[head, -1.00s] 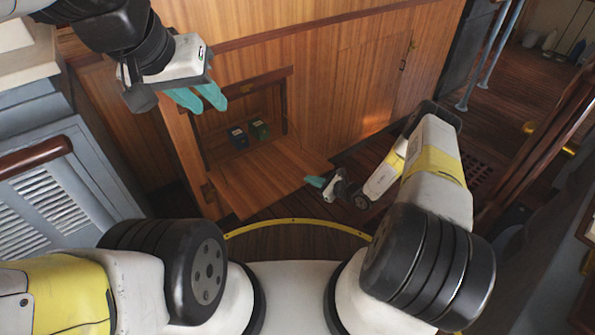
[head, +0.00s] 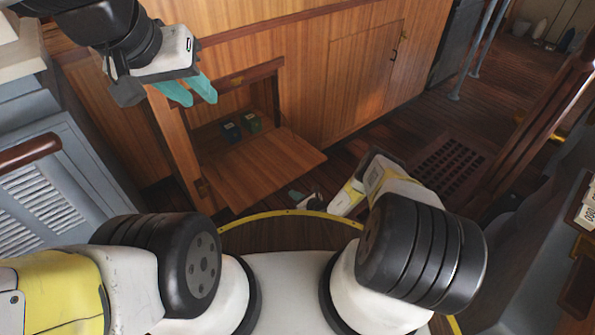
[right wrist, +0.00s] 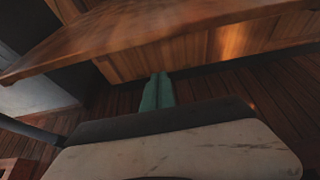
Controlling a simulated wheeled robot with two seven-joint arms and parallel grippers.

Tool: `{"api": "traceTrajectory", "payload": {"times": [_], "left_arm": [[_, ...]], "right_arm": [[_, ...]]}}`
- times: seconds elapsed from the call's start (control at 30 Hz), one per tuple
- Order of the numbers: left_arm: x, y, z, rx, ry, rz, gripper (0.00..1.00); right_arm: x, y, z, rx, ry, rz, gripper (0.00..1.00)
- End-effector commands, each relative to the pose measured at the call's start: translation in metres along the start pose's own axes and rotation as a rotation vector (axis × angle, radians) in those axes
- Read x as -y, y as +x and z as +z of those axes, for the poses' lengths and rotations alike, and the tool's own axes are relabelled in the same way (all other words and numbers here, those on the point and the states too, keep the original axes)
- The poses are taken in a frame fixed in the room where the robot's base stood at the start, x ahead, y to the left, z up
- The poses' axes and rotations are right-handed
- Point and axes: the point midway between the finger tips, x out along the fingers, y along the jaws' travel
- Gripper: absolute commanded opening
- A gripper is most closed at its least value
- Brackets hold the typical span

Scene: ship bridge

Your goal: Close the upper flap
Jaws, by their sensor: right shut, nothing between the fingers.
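The upper flap (head: 258,172) is a wooden panel that hangs open, folded outward and roughly level, in front of a cabinet opening in the wood-panelled wall. It also shows in the right wrist view (right wrist: 150,38), above my fingers. My right gripper (right wrist: 158,90) is shut and empty, its teal fingertips together, low beneath the flap with a gap between them. In the head view it is small and partly hidden near the flap's near right edge (head: 300,197). My left gripper (head: 192,92) has its teal fingers apart, above and left of the opening, and holds nothing.
Dark boxes (head: 230,131) stand inside the cabinet. A louvred grey-blue cabinet (head: 45,190) is at the left. A closed wooden door (head: 362,80) is right of the opening. A floor grating (head: 447,165) and open plank floor lie at the right.

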Motion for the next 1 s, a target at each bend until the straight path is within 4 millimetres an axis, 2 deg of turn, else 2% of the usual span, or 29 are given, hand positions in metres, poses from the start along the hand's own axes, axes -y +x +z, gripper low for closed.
{"api": "traceTrajectory", "payload": {"times": [0.1, 0.5, 1.0], "left_arm": [[0.0, 0.0, 0.0, 0.0, 0.0, 0.0, 0.3], [0.0, 0.0, 0.0, 0.0, 0.0, 0.0, 0.3], [0.0, 0.0, 0.0, 0.0, 0.0, 0.0, 0.3]], "right_arm": [[-0.001, 0.013, 0.0, 0.0, -0.002, 0.001, 0.0], [0.0, -0.001, 0.035, 0.0, 0.0, 0.002, 0.0], [0.001, -0.003, 0.039, -0.003, -0.001, 0.001, 0.0]]}}
